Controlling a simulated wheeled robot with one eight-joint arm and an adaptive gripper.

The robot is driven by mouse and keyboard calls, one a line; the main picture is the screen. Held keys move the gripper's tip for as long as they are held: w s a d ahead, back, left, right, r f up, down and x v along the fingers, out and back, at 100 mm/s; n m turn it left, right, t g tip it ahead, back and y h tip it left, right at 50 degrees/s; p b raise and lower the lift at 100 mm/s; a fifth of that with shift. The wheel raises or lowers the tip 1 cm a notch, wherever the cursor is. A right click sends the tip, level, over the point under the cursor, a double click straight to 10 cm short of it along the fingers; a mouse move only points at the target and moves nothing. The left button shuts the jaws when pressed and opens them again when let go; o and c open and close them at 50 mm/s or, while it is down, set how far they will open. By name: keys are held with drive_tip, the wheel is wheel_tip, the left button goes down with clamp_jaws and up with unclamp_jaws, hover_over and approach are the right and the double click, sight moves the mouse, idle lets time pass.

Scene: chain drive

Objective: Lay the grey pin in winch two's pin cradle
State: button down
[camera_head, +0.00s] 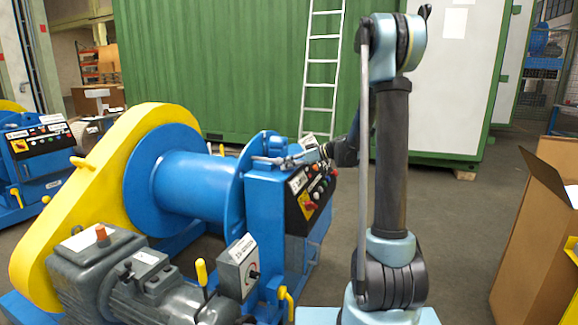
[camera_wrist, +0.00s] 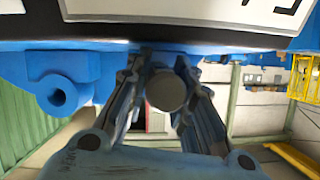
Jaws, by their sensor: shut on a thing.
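My gripper (camera_head: 311,153) is above the right end of the blue winch (camera_head: 200,188), at the top of its control panel. In the wrist view my gripper (camera_wrist: 163,66) is shut on the grey pin (camera_wrist: 167,91), whose round end faces the camera between the fingers. In the head view the grey pin (camera_head: 272,160) seems to lie level, just over the winch's blue housing. A blue lug with a round hole (camera_wrist: 62,97) is left of the fingers in the wrist view. I cannot tell which part is the pin cradle, or whether the pin touches it.
The yellow chain guard (camera_head: 75,205) and grey motor (camera_head: 165,290) are on the near left. The control panel (camera_head: 312,195) is just below my gripper. Another winch (camera_head: 38,150) stands far left. A cardboard box (camera_head: 525,245) is at right. Open floor lies behind.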

drive_tip(key=shift+s+f, duration=0.2)
drive_tip(key=shift+f, duration=0.1)
drive_tip(key=c, duration=1.3)
unclamp_jaws()
drive_tip(key=shift+d, duration=0.1)
drive_tip(key=v, duration=1.2)
drive_tip(key=s+d+f+m+g+h, duration=0.1)
drive_tip(key=s+f+m+h, duration=0.2)
drive_tip(key=s, duration=0.7)
drive_tip(key=s+d+f+m+h, duration=0.2)
drive_tip(key=s+m+h, duration=0.1)
drive_tip(key=s, duration=0.7)
drive_tip(key=s+d+f+m+h, duration=0.3)
drive_tip(key=s+d+f, duration=0.2)
drive_tip(key=s, duration=0.3)
drive_tip(key=s+d+f+m+h, duration=0.3)
drive_tip(key=s+d+f+h, duration=0.1)
drive_tip(key=s, duration=0.5)
drive_tip(key=shift+d+f+g, duration=0.3)
drive_tip(key=shift+d+f, duration=0.25)
drive_tip(key=shift+d, duration=0.2)
